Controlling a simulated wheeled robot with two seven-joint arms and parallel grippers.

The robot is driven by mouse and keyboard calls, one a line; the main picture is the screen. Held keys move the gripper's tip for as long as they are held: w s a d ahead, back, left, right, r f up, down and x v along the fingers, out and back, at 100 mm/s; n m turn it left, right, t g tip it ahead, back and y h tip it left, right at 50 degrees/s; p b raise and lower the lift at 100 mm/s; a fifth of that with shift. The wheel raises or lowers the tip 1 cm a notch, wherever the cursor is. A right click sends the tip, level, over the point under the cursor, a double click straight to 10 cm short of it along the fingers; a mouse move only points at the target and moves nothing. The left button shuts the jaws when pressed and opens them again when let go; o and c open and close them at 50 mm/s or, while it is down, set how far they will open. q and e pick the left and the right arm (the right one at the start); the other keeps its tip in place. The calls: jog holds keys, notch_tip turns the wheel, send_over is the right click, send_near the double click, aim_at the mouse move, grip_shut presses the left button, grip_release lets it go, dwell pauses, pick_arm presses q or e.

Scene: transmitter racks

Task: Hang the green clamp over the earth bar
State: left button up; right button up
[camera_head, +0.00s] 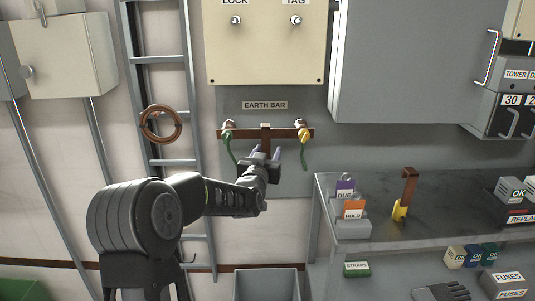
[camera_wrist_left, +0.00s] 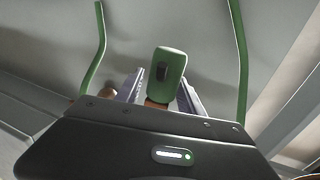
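The brown earth bar (camera_head: 244,134) runs across the grey panel under its "EARTH BAR" label. A brown hook (camera_head: 266,140) stands at the bar's middle, its top slightly above the bar; it appears to lie over it. In the left wrist view the green clamp body (camera_wrist_left: 167,70) shows with a bit of brown hook below it. My left gripper (camera_head: 266,154) is just below the bar, with fingers apart on either side of the hook. In the wrist view, its fingers (camera_wrist_left: 160,88) flank the clamp, with a gap visible on the left. The head view hides the green body. My right gripper is not visible.
A green-cabled fitting (camera_head: 228,125) and a yellow one (camera_head: 303,134) sit at the bar's ends, cables hanging. A yellow clamp with brown hook (camera_head: 400,209) stands on the bench (camera_head: 440,190) at right. A ladder (camera_head: 165,60) is at left; a grey bin (camera_head: 267,284) is below.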

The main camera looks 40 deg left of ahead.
pick_arm(q)
jog(key=shift+o, duration=0.7)
jog(key=shift+f, duration=0.15)
jog(key=shift+s, duration=0.1)
jog(key=v, duration=0.7)
jog(key=shift+s+d, duration=0.2)
jog(key=shift+s, duration=0.1)
